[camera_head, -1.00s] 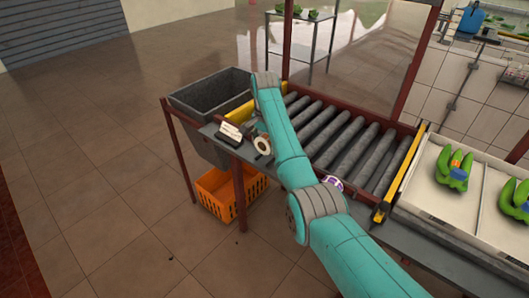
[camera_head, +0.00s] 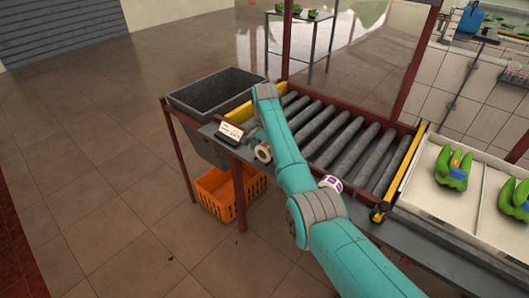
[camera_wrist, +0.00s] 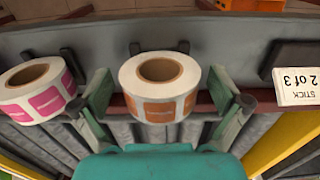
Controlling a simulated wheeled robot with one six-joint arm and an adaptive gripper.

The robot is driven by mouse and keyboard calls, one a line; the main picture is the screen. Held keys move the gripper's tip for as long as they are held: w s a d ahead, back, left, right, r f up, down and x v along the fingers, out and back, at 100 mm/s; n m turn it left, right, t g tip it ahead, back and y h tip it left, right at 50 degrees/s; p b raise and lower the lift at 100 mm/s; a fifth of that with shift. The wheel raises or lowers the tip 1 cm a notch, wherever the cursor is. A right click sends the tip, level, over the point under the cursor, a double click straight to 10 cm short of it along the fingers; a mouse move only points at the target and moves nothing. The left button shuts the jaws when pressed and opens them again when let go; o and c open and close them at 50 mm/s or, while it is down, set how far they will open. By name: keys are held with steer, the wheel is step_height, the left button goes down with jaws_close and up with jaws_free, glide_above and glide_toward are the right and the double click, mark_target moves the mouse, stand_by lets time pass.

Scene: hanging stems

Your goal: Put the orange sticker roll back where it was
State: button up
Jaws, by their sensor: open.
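The orange sticker roll (camera_wrist: 158,98) is a white roll with an orange-brown label and a brown core. In the wrist view it sits between the two teal fingers of my gripper (camera_wrist: 160,82), on or just above the grey ledge (camera_wrist: 215,38). My gripper is open, with a finger on each side of the roll. I cannot tell whether either finger touches it. In the head view my arm hides most of the gripper, and a roll (camera_head: 263,152) shows beside it near the ledge's left end.
A pink-labelled roll (camera_wrist: 36,92) stands close left of my gripper in the wrist view. A "STICK 2 of 3" card (camera_wrist: 297,86) is at right. A purple-labelled roll (camera_head: 331,183) is beside my arm. Rollers (camera_head: 345,140), a grey bin (camera_head: 215,90) and an orange crate (camera_head: 228,195) are nearby.

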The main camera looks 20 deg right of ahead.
mark_target(264, 144)
steer(key=shift+r, duration=0.1)
step_height(264, 144, up, 12)
steer(key=shift+r, duration=0.1)
stand_by(0.4)
